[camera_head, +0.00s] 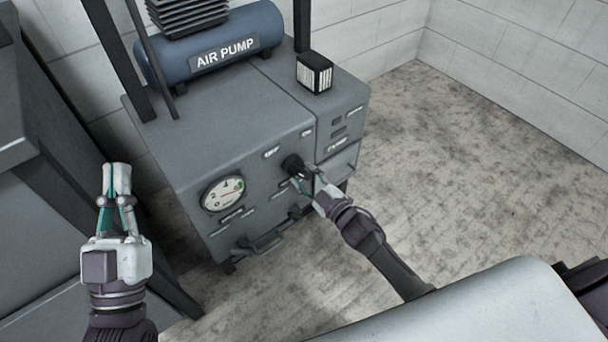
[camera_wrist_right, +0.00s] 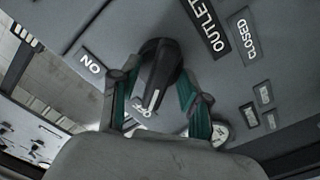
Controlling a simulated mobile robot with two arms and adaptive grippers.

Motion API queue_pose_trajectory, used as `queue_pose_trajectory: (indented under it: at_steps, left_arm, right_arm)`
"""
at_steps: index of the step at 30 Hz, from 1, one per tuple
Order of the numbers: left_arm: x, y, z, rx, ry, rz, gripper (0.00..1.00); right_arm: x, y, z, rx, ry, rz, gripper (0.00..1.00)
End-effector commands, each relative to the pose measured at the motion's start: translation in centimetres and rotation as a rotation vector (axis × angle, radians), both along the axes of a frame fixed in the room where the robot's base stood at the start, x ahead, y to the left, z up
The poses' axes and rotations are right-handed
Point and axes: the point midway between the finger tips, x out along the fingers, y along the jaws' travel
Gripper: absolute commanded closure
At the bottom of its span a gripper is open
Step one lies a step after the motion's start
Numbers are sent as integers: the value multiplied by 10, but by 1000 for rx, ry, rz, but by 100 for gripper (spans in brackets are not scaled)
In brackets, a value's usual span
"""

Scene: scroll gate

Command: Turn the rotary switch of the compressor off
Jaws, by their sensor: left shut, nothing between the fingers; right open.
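The compressor (camera_head: 235,125) is a grey cabinet with a pressure gauge (camera_head: 223,193) on its front. Its black rotary switch (camera_head: 292,164) sits near the front's upper edge, close to the OFF and ON labels. The switch shows larger in the right wrist view (camera_wrist_right: 160,65); its white line points down toward the OFF label (camera_wrist_right: 143,112), with the ON label (camera_wrist_right: 91,62) to the left. My right gripper (camera_head: 305,178) is open, its fingers on either side of the switch; contact cannot be told. My left gripper (camera_head: 117,178) is shut and empty, away from the compressor.
A blue air pump tank (camera_head: 213,45) and a small black-and-white box (camera_head: 314,72) are on top of the cabinet. A grey structure (camera_head: 60,200) stands at the left. A handle (camera_head: 262,243) sticks out low on the front. The floor at right (camera_head: 480,150) is clear.

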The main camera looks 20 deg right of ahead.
Motion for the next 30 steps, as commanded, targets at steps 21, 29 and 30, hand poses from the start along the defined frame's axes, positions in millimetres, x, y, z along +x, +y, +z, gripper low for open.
queue_pose_trajectory:
  at_steps: [21,29,30]
  left_arm:
    - [0,0,-1,1,2,0,100]
    - [0,0,-1,1,2,0,100]
    - [0,0,-1,1,2,0,100]
  right_arm:
    - [-107,-39,-1,-3,1,0,54]
    - [-108,-40,0,-2,0,-1,54]
    - [-108,-40,0,-2,1,0,54]
